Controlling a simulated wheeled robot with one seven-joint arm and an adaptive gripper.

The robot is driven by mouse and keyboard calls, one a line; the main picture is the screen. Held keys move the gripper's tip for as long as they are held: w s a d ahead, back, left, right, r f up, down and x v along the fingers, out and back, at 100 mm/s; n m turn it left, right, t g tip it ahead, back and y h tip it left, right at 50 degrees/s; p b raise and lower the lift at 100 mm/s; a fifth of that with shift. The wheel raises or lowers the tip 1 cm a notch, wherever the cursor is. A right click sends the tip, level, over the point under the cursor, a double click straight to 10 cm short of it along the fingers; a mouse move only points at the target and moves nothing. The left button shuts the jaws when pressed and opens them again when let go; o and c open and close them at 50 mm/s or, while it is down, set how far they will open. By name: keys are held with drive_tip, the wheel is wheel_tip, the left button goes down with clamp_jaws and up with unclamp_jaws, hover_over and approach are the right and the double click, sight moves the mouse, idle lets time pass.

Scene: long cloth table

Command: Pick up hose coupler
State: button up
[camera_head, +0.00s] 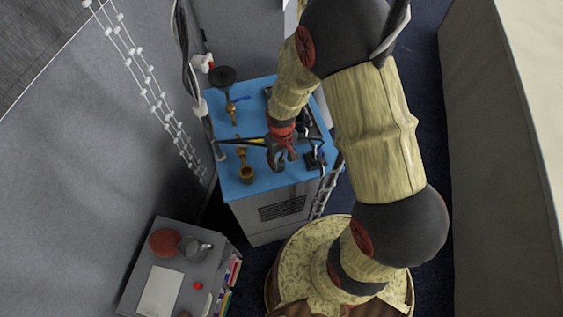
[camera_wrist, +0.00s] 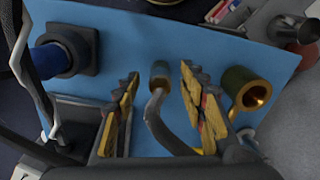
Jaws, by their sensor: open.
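My gripper (camera_head: 283,163) hangs over the blue table top (camera_head: 233,187), its two fingers apart. In the wrist view my gripper (camera_wrist: 158,80) is open and empty. A small grey cylinder with a curved metal rod (camera_wrist: 159,76) shows between the fingers, apart from both; it may be the hose coupler, but I cannot tell for sure. A brass, open-ended cylindrical fitting (camera_wrist: 246,88) lies just right of the right finger. In the head view a brass cup-shaped piece (camera_head: 246,174) sits left of my gripper. My gripper hides the surface under it in the head view.
A black block with a blue cylinder (camera_wrist: 68,52) sits left of the fingers in the wrist view. A brass piece with a blue handle (camera_head: 232,108) is farther back. A grey cabinet (camera_head: 213,268) holding a mug (camera_head: 188,247) stands at the lower left. A grey wall borders the left.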

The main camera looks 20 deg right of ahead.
drive_tip(key=shift+c, duration=0.7)
clamp_jaws()
